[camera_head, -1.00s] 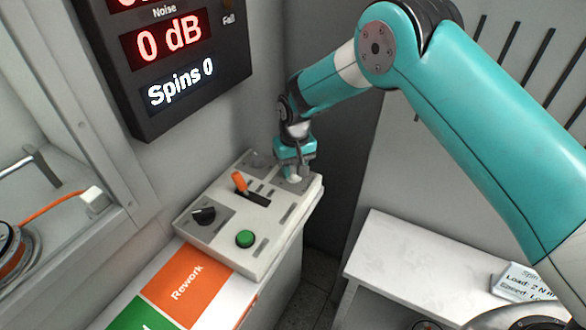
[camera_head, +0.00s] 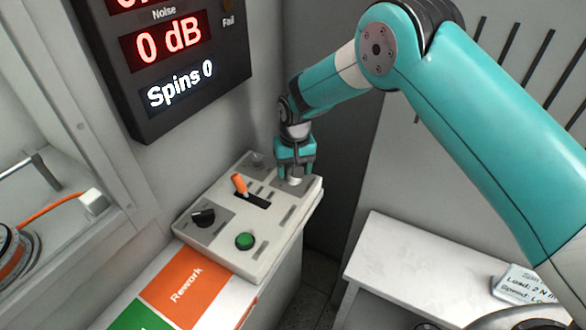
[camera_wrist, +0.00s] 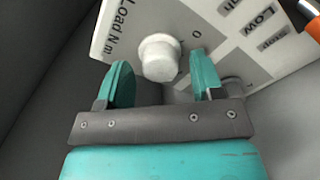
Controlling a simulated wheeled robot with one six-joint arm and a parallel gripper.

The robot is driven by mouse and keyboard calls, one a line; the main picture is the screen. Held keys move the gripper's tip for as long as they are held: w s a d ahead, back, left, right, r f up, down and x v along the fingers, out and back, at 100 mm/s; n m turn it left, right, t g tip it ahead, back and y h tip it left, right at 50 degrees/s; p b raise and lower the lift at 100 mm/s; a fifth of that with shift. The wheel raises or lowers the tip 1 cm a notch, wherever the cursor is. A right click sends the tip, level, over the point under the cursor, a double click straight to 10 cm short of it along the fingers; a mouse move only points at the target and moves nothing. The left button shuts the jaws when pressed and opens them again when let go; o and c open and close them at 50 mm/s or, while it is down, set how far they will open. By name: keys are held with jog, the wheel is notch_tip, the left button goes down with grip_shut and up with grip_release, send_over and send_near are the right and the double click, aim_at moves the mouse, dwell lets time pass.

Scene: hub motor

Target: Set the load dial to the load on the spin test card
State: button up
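The load dial (camera_wrist: 158,57) is a white round knob on the console's grey-white face, beside the printed "Load N m" and a "0" mark. In the head view, the dial (camera_head: 294,181) shows just below my gripper (camera_head: 295,172). In the wrist view, my gripper (camera_wrist: 162,78) is open, with one teal finger on each side of the dial and a gap to each. I cannot tell how deep the fingers reach around it. The spin test card (camera_head: 523,283) lies at the lower right, partly cut off; it reads "Load: 2 N m" and a speed starting "Lo".
The console (camera_head: 235,262) also has an orange lever (camera_head: 239,184), a black knob (camera_head: 203,217) and a green button (camera_head: 244,241). The display (camera_head: 170,50) above reads 0 dB and Spins 0. A white table (camera_head: 400,255) stands right, beyond a gap.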

notch_tip(320, 180, up, 17)
jog(key=b, duration=0.1)
jog(key=shift+d+r, duration=0.2)
jog(key=shift+d, duration=0.05)
dwell(0.3)
jog(key=s+d+r+n+y, duration=0.1)
jog(key=s+d+r+n, duration=0.15)
jog(key=s+r, duration=0.4)
jog(key=s+d+r+n+y, duration=0.1)
jog(key=s+d+r, duration=0.25)
jog(key=s, duration=0.55)
jog(key=s+d+n+y, duration=0.1)
jog(key=s, duration=0.8)
jog(key=s+d+n+y+p, duration=0.1)
jog(key=s+d, duration=0.1)
jog(key=s, duration=0.7)
jog(key=shift+s+d+f+p, duration=0.2)
jog(key=shift+d+f+p, duration=0.05)
jog(key=shift+d+p, duration=0.05)
